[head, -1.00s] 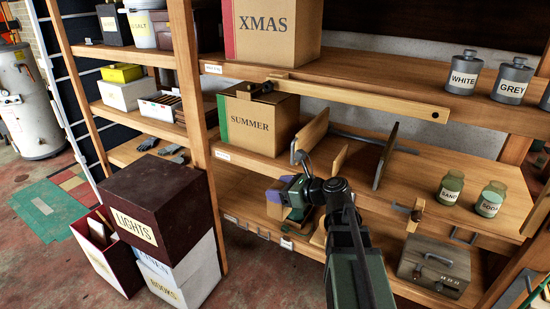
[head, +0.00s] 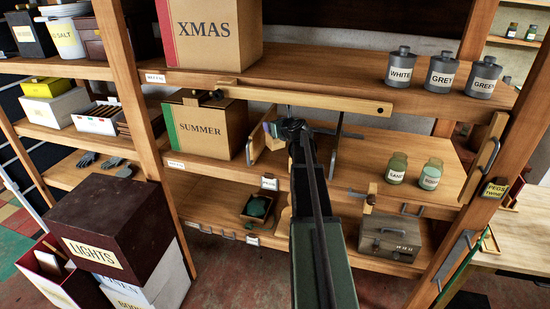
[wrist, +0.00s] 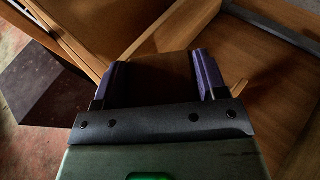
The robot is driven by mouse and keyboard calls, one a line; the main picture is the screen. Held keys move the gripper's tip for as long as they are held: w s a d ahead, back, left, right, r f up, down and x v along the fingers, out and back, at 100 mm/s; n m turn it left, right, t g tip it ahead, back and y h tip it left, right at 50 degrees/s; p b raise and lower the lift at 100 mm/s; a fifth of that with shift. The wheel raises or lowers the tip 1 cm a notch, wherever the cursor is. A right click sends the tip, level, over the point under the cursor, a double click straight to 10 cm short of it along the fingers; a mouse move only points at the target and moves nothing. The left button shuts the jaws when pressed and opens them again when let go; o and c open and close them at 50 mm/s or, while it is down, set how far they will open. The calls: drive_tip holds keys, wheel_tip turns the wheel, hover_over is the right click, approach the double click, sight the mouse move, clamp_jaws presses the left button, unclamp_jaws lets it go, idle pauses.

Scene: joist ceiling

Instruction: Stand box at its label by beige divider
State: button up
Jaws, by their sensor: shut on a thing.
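My gripper (head: 272,130) is at the middle shelf, reaching in between the dividers. In the wrist view its two purple fingers (wrist: 158,75) are closed on the sides of a plain brown box (wrist: 155,78). The box is dark and mostly hidden by my arm in the head view, so I cannot tell whether it touches the shelf. The beige divider (head: 256,146) stands upright just left of my gripper. A small white label (head: 269,183) is on the shelf's front edge below my gripper; its text is too small to read.
The SUMMER box (head: 205,128) stands left of the beige divider. A dark divider (head: 336,140) stands to the right, then two jars (head: 397,168). A wooden bar (head: 310,96) crosses above the bay. A grey case (head: 388,238) and a small dark tray (head: 257,220) are below.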

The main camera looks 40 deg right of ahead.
sight(279, 147)
wheel_tip(279, 147, down, 10)
drive_tip(key=b, duration=0.8)
drive_tip(key=shift+a+r, duration=0.1)
drive_tip(key=shift+r, duration=0.3)
drive_tip(key=shift+f, duration=0.25)
drive_tip(key=o, duration=1.1)
drive_tip(key=shift+r, duration=0.1)
drive_tip(key=shift+o, duration=0.2)
